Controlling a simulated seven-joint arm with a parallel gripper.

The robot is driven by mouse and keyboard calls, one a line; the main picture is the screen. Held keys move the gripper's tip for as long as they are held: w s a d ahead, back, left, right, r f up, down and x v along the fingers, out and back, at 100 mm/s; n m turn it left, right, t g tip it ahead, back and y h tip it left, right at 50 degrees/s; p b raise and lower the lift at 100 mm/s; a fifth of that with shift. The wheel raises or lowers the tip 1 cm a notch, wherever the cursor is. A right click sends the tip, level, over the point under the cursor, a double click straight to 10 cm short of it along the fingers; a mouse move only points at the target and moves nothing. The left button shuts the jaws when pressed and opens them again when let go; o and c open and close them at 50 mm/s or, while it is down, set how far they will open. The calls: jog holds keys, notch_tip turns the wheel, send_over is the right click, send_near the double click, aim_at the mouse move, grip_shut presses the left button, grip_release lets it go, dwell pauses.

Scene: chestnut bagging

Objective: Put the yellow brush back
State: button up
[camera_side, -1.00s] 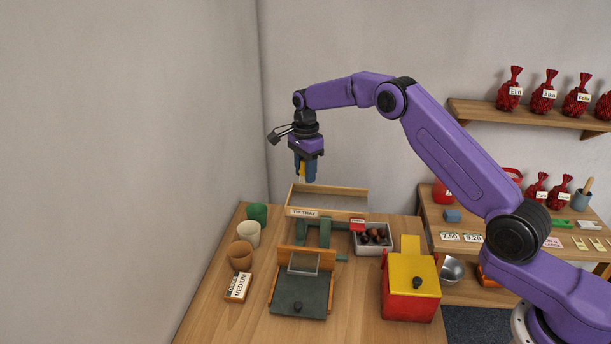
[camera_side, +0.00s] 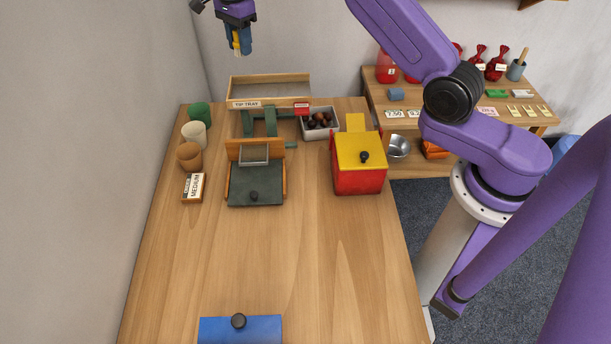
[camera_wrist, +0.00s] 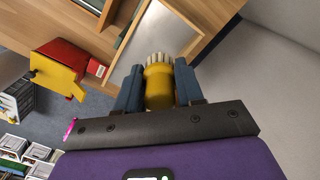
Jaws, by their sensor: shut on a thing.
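The yellow brush (camera_wrist: 158,88) is held between the two blue fingers of my gripper (camera_wrist: 158,82). Its pale bristles point away from the gripper in the wrist view. In the side view my gripper (camera_side: 238,42) is high above the back of the table, near the tip tray (camera_side: 290,99). Only a small yellow part of the brush (camera_side: 237,45) shows there, between the fingers, and it touches nothing below.
The tip tray has a wooden rim and stands on green supports. A grey bin of chestnuts (camera_side: 333,129), a red box with a yellow lid (camera_side: 372,181), a green-and-wood device (camera_side: 269,189) and cups (camera_side: 195,135) stand nearby. A blue box (camera_side: 262,329) sits at the front. The table's middle is clear.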

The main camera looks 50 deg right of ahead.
jog(key=shift+s+a+r, duration=0.2)
jog(key=shift+s+a, duration=0.05)
jog(key=shift+s, duration=0.3)
jog(key=s+a+r, duration=0.1)
jog(key=s+a, duration=0.1)
jog(key=s, duration=0.9)
send_over(308, 184)
jog(key=f, duration=0.2)
jog(key=shift+f, duration=13.4)
jog(key=shift+s+f, duration=0.1)
jog(key=shift+f, duration=0.1)
jog(key=o, duration=1)
jog(key=shift+o, duration=0.2)
jog(key=shift+r, duration=0.1)
